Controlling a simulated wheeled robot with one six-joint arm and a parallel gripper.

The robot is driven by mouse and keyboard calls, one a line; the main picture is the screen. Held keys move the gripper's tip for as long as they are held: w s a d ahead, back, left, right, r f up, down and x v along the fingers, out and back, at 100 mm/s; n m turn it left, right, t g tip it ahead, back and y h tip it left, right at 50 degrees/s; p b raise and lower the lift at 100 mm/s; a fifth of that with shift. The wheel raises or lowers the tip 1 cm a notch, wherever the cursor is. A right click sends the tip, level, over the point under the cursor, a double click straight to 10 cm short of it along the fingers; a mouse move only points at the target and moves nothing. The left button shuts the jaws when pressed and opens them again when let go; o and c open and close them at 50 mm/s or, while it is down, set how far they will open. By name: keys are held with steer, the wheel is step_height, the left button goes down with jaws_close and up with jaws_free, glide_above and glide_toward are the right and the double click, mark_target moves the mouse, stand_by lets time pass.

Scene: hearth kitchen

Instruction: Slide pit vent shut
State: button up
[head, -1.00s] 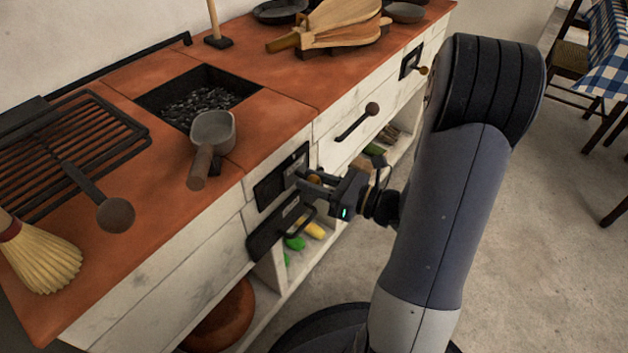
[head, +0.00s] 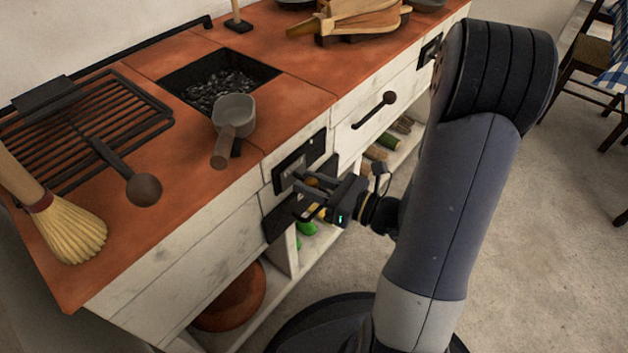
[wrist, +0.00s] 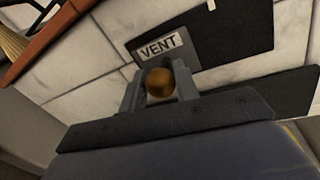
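The vent is a dark plate (head: 300,160) on the white tiled front of the hearth, below the counter edge. In the wrist view its label (wrist: 160,47) reads "VENT". A round brass knob (wrist: 159,84) shows just below the label. My gripper (head: 308,186) is at the lower part of the vent, and its two fingers (wrist: 160,92) stand on either side of the knob. Little or no gap shows between fingers and knob, but I cannot tell whether they press on it. The gripper hides part of the vent front in the head view.
A dark lower plate (head: 279,222) is close under my gripper. A small pan (head: 233,116) stands by the coal pit (head: 218,84) on the red counter. A drawer handle (head: 374,110) juts out to the right. Open floor (head: 560,220) lies on the right.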

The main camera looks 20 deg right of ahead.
steer(key=o, duration=0.4)
steer(key=shift+s+a, duration=0.15)
steer(key=shift+a, duration=0.05)
steer(key=shift+d, duration=0.1)
steer(key=shift+s+d, duration=0.25)
steer(key=shift+d, duration=0.15)
steer(key=p+v, duration=0.2)
steer(key=v, duration=0.7)
steer(key=shift+s+d, duration=0.2)
steer(key=shift+s, duration=0.15)
steer(key=shift+w+a, duration=0.1)
steer(key=shift+b+x, duration=0.95)
steer(key=shift+x, duration=4)
steer(key=shift+w+a, duration=0.15)
steer(key=shift+w, duration=0.15)
